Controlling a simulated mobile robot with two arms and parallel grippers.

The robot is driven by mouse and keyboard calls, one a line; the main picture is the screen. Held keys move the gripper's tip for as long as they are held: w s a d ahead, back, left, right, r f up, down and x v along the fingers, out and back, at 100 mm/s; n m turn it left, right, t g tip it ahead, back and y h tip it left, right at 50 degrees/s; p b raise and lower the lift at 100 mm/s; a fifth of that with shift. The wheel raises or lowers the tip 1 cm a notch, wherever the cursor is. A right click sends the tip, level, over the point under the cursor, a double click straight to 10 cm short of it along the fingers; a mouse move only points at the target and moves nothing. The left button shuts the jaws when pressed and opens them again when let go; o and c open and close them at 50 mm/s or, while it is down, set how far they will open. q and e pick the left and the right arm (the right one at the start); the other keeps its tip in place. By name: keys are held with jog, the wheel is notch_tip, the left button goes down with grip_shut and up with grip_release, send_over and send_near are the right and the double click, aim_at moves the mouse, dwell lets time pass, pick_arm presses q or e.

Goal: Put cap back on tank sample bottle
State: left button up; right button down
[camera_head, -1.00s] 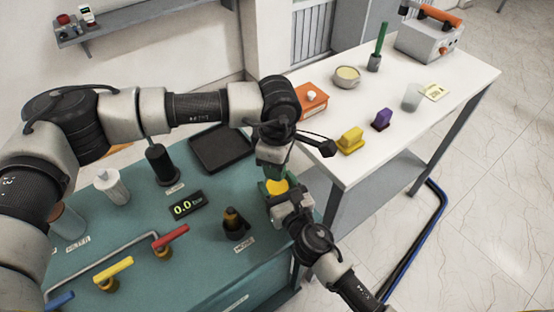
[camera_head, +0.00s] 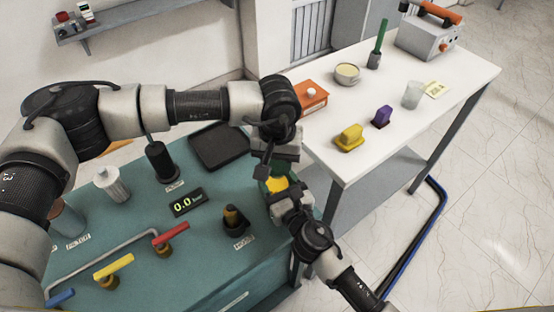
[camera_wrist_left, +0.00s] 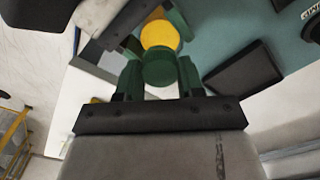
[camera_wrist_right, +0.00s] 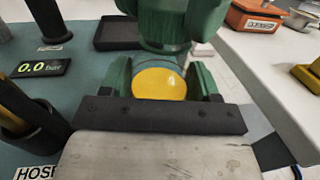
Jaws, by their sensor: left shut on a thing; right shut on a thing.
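The sample bottle (camera_head: 277,184), with yellow contents, is held at the right edge of the teal bench. My right gripper (camera_wrist_right: 158,80) is shut on it, with green fingers on both sides. A round dark green cap (camera_wrist_left: 159,68) is between the fingers of my left gripper (camera_wrist_left: 158,78), which is shut on it. In the left wrist view the bottle's yellow (camera_wrist_left: 160,35) shows just beyond the cap, slightly offset. In the head view my left gripper is directly above the bottle and hides the cap. I cannot tell whether cap and bottle touch.
The teal bench holds a black tray (camera_head: 221,146), a pressure display (camera_head: 188,203), a hose holder (camera_head: 235,222) and colored valve handles (camera_head: 170,234). The white table (camera_head: 420,135) to the right carries a yellow block (camera_head: 349,138), a purple block (camera_head: 381,116) and an orange box (camera_head: 311,97).

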pick_arm(q)
jog(key=m, duration=0.4)
jog(key=shift+m, duration=0.3)
jog(key=m, duration=0.5)
jog(key=o, duration=0.9)
jog(key=shift+o, duration=0.2)
jog(key=shift+r, duration=2.3)
jog(key=shift+c, duration=0.4)
